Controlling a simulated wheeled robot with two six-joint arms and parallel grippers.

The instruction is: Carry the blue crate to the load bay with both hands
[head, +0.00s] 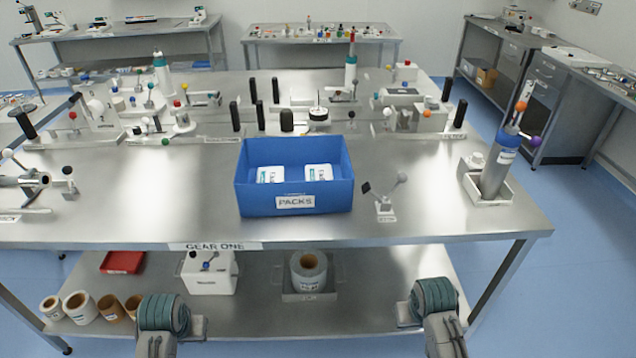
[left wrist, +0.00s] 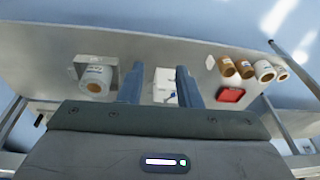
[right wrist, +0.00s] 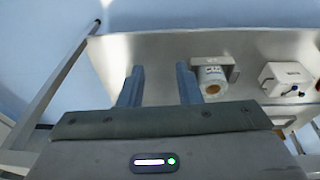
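The blue crate (head: 296,196) stands on the steel table (head: 390,228), near its front edge. Its front label reads PACKS, and two white packs (head: 270,174) with print lie inside. My left gripper (head: 165,312) is in front of the table, below and left of the crate, touching nothing. Its two fingers (left wrist: 159,85) stand apart with nothing between them in the left wrist view. My right gripper (head: 435,296) is below and right of the crate, also clear of it. Its fingers (right wrist: 159,85) are apart and empty. I cannot make out a marked load bay.
A grey cylinder (head: 497,172) is at the table's right end. The lower shelf holds rolls (head: 78,305), a white box (head: 208,272) and a red tray (head: 122,262). Blue floor is clear at right.

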